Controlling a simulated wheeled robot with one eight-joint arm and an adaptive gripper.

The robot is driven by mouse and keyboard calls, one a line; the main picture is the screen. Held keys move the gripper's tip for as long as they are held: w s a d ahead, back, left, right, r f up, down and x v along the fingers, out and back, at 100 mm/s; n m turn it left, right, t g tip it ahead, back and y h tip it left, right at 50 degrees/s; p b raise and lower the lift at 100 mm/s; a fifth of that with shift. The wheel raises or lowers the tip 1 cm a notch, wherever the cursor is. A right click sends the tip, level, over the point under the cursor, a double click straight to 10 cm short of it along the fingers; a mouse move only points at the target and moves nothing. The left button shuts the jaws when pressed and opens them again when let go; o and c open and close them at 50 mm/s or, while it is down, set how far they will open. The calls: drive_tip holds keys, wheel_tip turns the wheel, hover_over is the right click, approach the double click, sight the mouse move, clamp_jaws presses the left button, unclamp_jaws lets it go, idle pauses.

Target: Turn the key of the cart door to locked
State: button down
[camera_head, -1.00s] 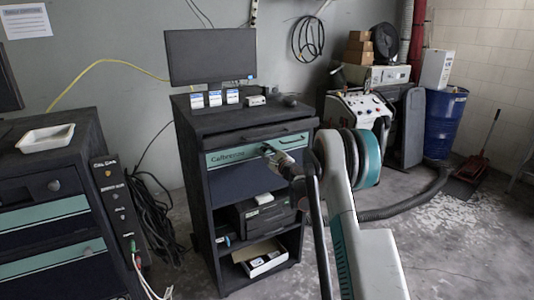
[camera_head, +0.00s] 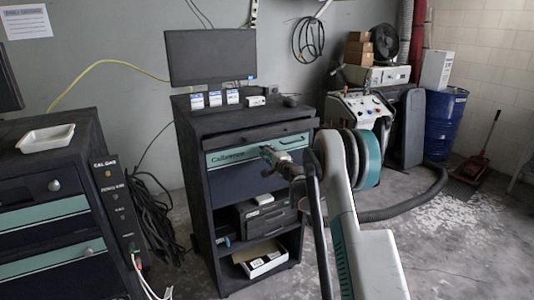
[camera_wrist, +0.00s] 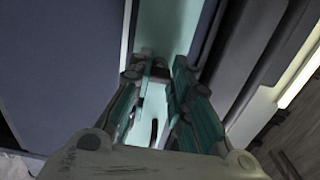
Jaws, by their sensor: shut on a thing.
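The dark cart (camera_head: 196,190) stands in the middle of the head view, with a teal strip (camera_head: 225,156) across its front and a navy door panel (camera_head: 232,184) below. My gripper (camera_head: 268,151) reaches the right part of the teal strip. In the wrist view my gripper (camera_wrist: 158,68) has its teal-sided fingers closed together at the teal strip (camera_wrist: 180,25), beside the navy panel (camera_wrist: 60,60). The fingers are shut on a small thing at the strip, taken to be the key. The fingertips mostly hide it, and its turn angle cannot be told.
A monitor (camera_head: 210,57) and small boxes (camera_head: 214,98) stand on the cart. Its lower shelves hold a printer-like box (camera_head: 268,215) and an open carton (camera_head: 262,258). A second cabinet (camera_head: 50,170) is at left. Open floor (camera_head: 450,250) lies at right.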

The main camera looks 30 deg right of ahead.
drive_tip(key=shift+a+f, duration=0.1)
idle(0.5)
drive_tip(key=c, duration=1.5)
unclamp_jaws()
drive_tip(key=shift+w, duration=0.1)
drive_tip(key=shift+o, duration=0.5)
drive_tip(key=s, duration=1.2)
drive_tip(key=shift+d, duration=0.25)
